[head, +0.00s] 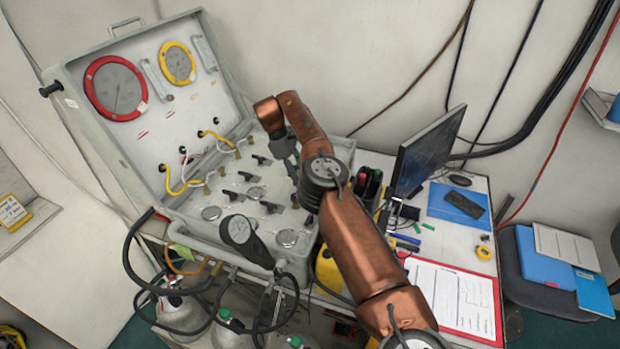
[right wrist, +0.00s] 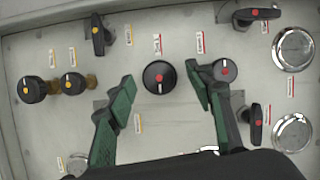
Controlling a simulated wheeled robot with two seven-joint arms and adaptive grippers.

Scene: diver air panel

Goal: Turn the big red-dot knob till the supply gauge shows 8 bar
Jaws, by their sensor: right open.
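A large round black knob with a red dot and white pointer line (right wrist: 159,77) sits on the grey panel in the right wrist view. My right gripper (right wrist: 160,84) is open, its green fingers on either side of this knob in the picture; I cannot tell whether they touch it. In the head view the arm hides this knob. A large red-rimmed gauge (head: 116,90) and a smaller yellow-rimmed gauge (head: 177,64) are in the case lid; their readings are too small to read. My left gripper is out of view.
A smaller red-dot knob (right wrist: 225,70) is close by the right finger. A monitor (head: 425,150) stands right of the panel case (head: 75,110).

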